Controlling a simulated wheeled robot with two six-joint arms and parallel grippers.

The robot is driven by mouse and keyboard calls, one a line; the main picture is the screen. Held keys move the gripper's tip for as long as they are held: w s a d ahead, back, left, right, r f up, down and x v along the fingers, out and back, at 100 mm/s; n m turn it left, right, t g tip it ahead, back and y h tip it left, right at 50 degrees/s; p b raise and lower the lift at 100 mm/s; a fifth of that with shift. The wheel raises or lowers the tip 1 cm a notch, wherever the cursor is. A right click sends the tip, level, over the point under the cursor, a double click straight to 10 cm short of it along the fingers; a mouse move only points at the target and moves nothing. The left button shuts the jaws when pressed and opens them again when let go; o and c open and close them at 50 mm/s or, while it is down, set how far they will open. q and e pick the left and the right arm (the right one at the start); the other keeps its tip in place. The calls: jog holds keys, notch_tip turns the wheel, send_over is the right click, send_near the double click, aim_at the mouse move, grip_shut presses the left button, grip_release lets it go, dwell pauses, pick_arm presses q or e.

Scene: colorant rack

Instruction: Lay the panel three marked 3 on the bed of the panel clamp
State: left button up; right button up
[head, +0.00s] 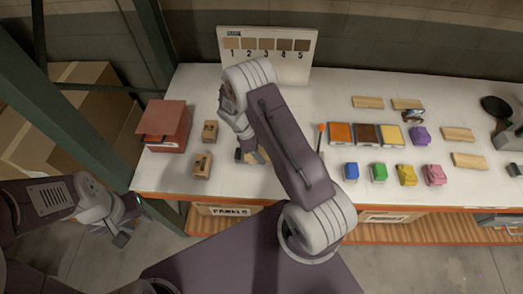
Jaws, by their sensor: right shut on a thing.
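My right gripper (243,152) is low over the left-middle part of the table and shut on a tan wooden piece (261,156). My own forearm hides much of that piece, and I cannot read a number on it. My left gripper (127,222) is open and empty, off the table's front left corner. Two small brown wooden blocks with dark marks, one behind (210,131) and one in front (202,166), stand left of my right gripper. I cannot clearly make out the panel clamp; it may be hidden behind my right arm.
A board numbered 1 to 5 (308,36) stands at the back. A red box (164,124) is at the left. Orange, brown and yellow trays (366,134), several coloured blocks (379,173) and wooden slats (468,160) fill the right. A grey device (509,139) is at the right edge.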

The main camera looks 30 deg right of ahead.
jog(key=shift+a+f, duration=0.15)
jog(key=o, duration=1.5)
jog(key=shift+c, duration=0.2)
jog(key=shift+o, duration=0.6)
